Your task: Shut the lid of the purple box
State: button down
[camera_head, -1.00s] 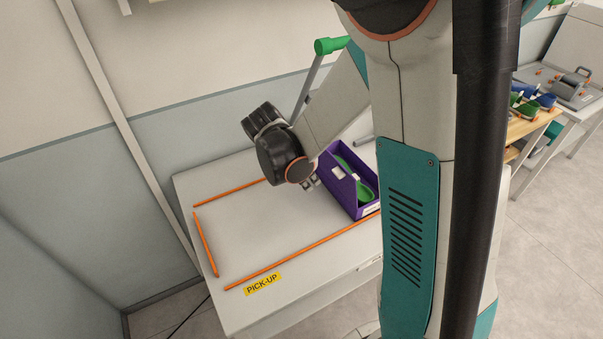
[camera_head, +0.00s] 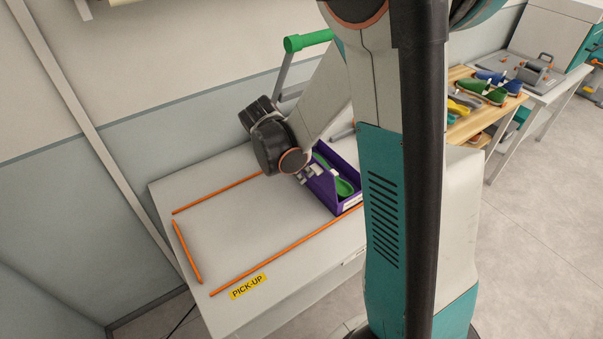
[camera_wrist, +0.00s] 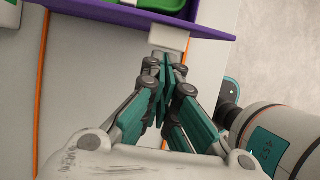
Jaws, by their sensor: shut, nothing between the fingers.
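The purple box (camera_head: 350,208) stands on the white table in the head view, with a green insole (camera_head: 343,187) showing inside, so it is open. A purple panel with a pale tab rises on its left side; I cannot tell for sure whether it is the lid. In the wrist view the purple edge (camera_wrist: 120,27) crosses the top and the pale tab (camera_wrist: 170,37) sticks out from it. My gripper (camera_wrist: 165,65) is shut and empty, its fingertips right by the tab. I cannot tell whether they touch. In the head view my gripper (camera_head: 308,176) is at the panel's left.
Orange strips (camera_head: 285,250) and a yellow PICK-UP label (camera_head: 248,286) mark the white table (camera_head: 225,235), which is clear left of the box. A green-topped handle (camera_head: 308,41) rises behind. A wooden rack of coloured insoles (camera_head: 485,90) stands at the right.

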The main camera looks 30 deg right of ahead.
jog(key=shift+d+r+y, duration=0.25)
jog(key=shift+d+y, duration=0.05)
jog(key=shift+d, duration=0.15)
jog(key=d+y, duration=0.1)
jog(key=d, duration=0.1)
jog(key=d+r+y, duration=0.1)
jog(key=d, duration=0.1)
jog(key=d+r+y+p, duration=0.1)
jog(key=d+y, duration=0.1)
jog(key=shift+w+d, duration=0.1)
jog(key=shift+d, duration=0.05)
jog(key=shift+y, duration=0.8)
jog(key=d+f+b, duration=0.2)
jog(key=d+f, duration=0.1)
jog(key=d, duration=0.2)
jog(key=d+f+b, duration=0.2)
jog(key=d+f, duration=0.1)
jog(key=d, duration=0.3)
jog(key=d+f+b, duration=0.3)
jog(key=d, duration=0.3)
jog(key=shift+w, duration=0.3)
jog(key=shift+d+f+b, duration=0.25)
jog(key=shift+f+b, duration=0.1)
jog(key=shift+f, duration=0.2)
jog(key=shift+d+f+b, duration=0.25)
jog(key=shift+f+b, duration=0.05)
jog(key=shift+f, duration=0.2)
